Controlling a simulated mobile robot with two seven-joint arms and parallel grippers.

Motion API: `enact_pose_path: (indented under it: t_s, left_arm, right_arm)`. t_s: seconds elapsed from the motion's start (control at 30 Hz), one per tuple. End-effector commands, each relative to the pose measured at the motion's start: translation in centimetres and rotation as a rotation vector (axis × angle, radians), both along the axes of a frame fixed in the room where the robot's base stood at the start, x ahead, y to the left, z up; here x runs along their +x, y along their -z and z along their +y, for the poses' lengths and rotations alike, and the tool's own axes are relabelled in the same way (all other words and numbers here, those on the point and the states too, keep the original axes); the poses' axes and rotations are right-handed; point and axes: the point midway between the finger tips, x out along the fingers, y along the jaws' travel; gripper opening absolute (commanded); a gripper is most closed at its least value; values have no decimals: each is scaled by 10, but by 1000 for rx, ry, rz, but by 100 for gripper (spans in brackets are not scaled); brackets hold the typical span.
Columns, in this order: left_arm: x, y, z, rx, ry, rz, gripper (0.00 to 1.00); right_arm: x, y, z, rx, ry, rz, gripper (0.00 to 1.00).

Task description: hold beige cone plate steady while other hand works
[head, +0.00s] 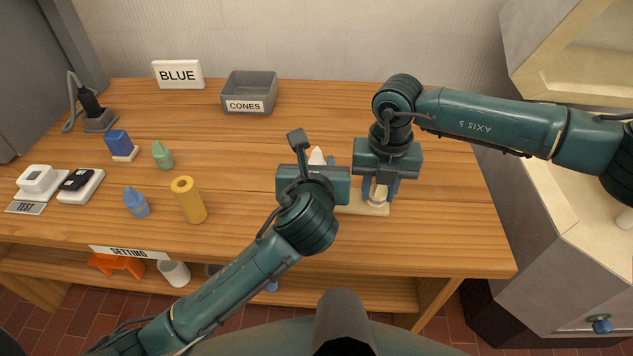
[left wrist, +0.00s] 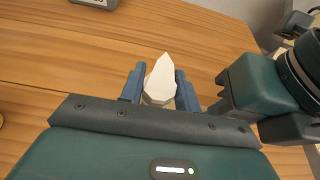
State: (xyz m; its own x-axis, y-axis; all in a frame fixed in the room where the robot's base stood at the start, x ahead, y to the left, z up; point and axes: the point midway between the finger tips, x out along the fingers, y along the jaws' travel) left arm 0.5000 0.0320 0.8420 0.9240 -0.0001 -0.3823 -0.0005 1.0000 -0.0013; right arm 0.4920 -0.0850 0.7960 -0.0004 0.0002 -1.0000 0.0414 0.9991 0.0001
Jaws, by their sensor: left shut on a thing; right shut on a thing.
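The beige cone plate (head: 372,209) lies on the table near its front, partly hidden behind my left gripper and under my right one. My left gripper (left wrist: 160,88) is shut on a pale, faceted, pointed piece (left wrist: 161,76), one finger on each side. Its tip (head: 317,156) shows behind the gripper in the head view; I cannot tell whether it is part of the plate. My left gripper's body (head: 312,186) hides its fingertips there. My right gripper (head: 381,190) points down over the plate's right part, shut on a cream piece (head: 383,198) that is mostly hidden.
A grey CONES bin (head: 249,91) and a BLUE sign (head: 178,74) stand at the back. A yellow cylinder (head: 188,200), a green piece (head: 162,155) and a blue piece (head: 136,202) stand left of my left gripper. The table right of my right gripper is clear.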

Motion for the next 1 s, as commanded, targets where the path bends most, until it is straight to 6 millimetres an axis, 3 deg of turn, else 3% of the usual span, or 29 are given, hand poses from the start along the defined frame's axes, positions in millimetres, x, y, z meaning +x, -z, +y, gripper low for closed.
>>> enact_pose_path:
  t_s: [0.43, 0.77, 0.8, 1.0]
  left_arm:
    - [0, -27, 0, 0, 1, -1, 0]
    - [0, -29, 0, 1, 0, -1, 0]
    - [0, -29, 0, 1, 0, -1, 0]
    - [0, -29, 0, 1, 0, 0, 0]
  right_arm:
    - [0, 0, 0, 1, 0, 0, 0]
    - [0, 0, 0, 1, 0, 0, 0]
    - [0, 0, 0, 1, 0, 0, 34]
    - [0, 0, 0, 0, 0, 0, 51]
